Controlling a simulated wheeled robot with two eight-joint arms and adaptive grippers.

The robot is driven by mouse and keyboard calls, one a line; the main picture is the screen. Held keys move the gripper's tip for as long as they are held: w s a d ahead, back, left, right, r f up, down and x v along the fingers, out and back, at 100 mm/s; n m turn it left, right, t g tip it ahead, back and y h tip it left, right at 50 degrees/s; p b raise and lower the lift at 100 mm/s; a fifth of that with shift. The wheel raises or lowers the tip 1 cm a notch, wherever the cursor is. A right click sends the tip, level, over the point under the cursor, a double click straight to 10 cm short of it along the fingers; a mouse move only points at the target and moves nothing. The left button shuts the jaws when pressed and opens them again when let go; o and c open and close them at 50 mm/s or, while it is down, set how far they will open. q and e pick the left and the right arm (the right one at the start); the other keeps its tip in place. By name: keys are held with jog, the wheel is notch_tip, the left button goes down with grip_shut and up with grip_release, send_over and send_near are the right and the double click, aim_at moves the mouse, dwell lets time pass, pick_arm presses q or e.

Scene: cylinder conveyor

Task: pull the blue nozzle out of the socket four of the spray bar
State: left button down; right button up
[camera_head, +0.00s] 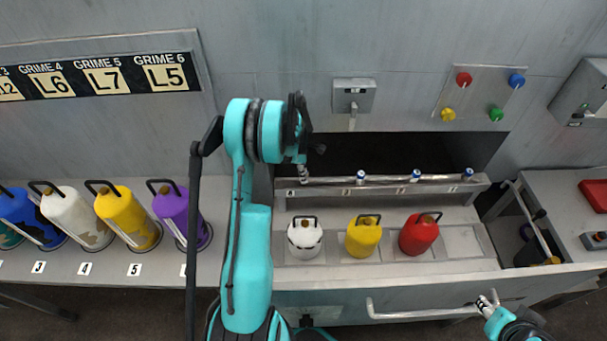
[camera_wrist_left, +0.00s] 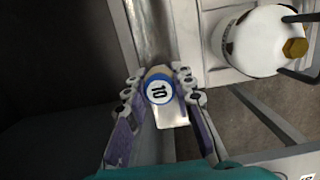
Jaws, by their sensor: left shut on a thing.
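My left gripper (camera_head: 303,174) reaches down to the left end of the metal spray bar (camera_head: 437,178), by the label that looks like a 4. In the left wrist view, its fingers (camera_wrist_left: 160,92) are shut on a blue nozzle (camera_wrist_left: 158,90), a round blue ring with a white face marked 10. In the head view, the gripper hides this nozzle. I cannot tell whether it is still seated in the socket. Three other blue-and-white nozzles stand along the bar to the right. My right gripper (camera_head: 486,302) is low at the right, away from the bar; its jaws are too small to judge.
White (camera_head: 304,240), yellow (camera_head: 364,238) and red (camera_head: 419,235) canisters stand in front of the bar. More canisters line the left shelf. A grey box (camera_head: 353,96) and a panel of coloured knobs (camera_head: 480,93) are on the wall. A dark opening lies behind the bar.

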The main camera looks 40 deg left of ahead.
pick_arm(q)
jog(key=shift+r+p, duration=2.15)
jog(key=shift+r, duration=2.05)
jog(key=shift+f, duration=0.1)
